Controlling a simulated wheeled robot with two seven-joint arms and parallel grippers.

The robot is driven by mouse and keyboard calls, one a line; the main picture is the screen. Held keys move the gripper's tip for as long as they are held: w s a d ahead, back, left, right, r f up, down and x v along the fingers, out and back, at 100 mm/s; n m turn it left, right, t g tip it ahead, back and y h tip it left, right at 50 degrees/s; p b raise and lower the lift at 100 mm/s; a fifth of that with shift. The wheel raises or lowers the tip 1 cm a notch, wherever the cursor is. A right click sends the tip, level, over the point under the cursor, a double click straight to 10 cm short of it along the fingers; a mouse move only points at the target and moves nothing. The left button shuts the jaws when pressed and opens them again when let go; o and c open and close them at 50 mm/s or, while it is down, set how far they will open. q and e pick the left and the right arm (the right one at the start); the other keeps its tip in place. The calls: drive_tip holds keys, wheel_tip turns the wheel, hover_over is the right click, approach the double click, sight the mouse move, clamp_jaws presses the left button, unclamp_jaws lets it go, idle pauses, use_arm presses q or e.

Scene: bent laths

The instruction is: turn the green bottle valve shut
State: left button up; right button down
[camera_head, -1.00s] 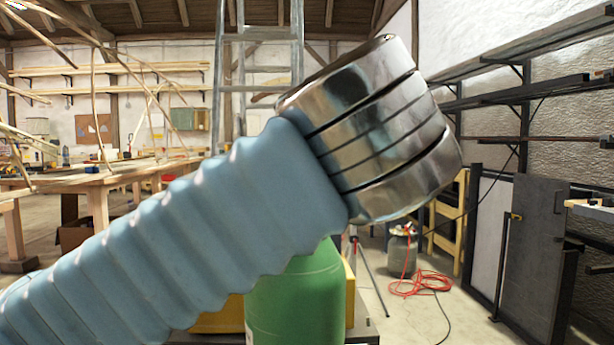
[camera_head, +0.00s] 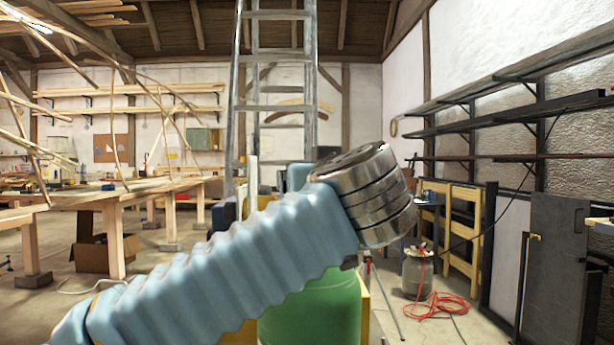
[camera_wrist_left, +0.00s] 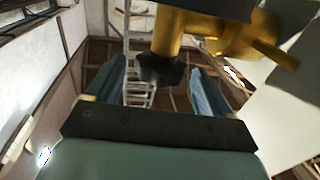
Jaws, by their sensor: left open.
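The green bottle (camera_head: 312,312) stands upright behind my left arm in the head view; the arm hides its top and valve. In the left wrist view, the brass valve body (camera_wrist_left: 172,32) comes down from the top, with a black knob (camera_wrist_left: 160,69) at its end. My left gripper (camera_wrist_left: 157,66) is open, with one blue-grey finger on each side of the knob. The knob lies between the fingers in the picture; I cannot tell whether they touch it. In the head view the left gripper's fingers are hidden behind its wrist. My right gripper is not in view.
A yellow part (camera_head: 364,314) shows beside the bottle. A grey canister (camera_head: 417,272) and a coiled red hose (camera_head: 440,308) are on the floor at right. A ladder (camera_head: 275,100) rises behind. A wooden workbench (camera_head: 120,190) stands at left, dark wall racks at right.

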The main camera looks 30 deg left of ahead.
use_arm(q)
drive_tip(key=x, duration=0.4)
drive_tip(key=shift+a, duration=0.1)
drive_tip(key=c, duration=1)
drive_tip(key=shift+o, duration=0.2)
drive_tip(key=shift+f, duration=0.15)
drive_tip(key=m+t+h+b, duration=0.2)
drive_tip(key=h, duration=0.1)
drive_tip(key=shift+w+f, duration=0.1)
drive_tip(key=m+h, duration=0.1)
drive_tip(key=m+t+h, duration=0.1)
drive_tip(key=h, duration=0.1)
drive_tip(key=shift+w+d+r+m+t+h+b, duration=0.15)
drive_tip(key=shift+d+r+m+t+h+b, duration=0.15)
drive_tip(key=shift+d+m+b, duration=0.1)
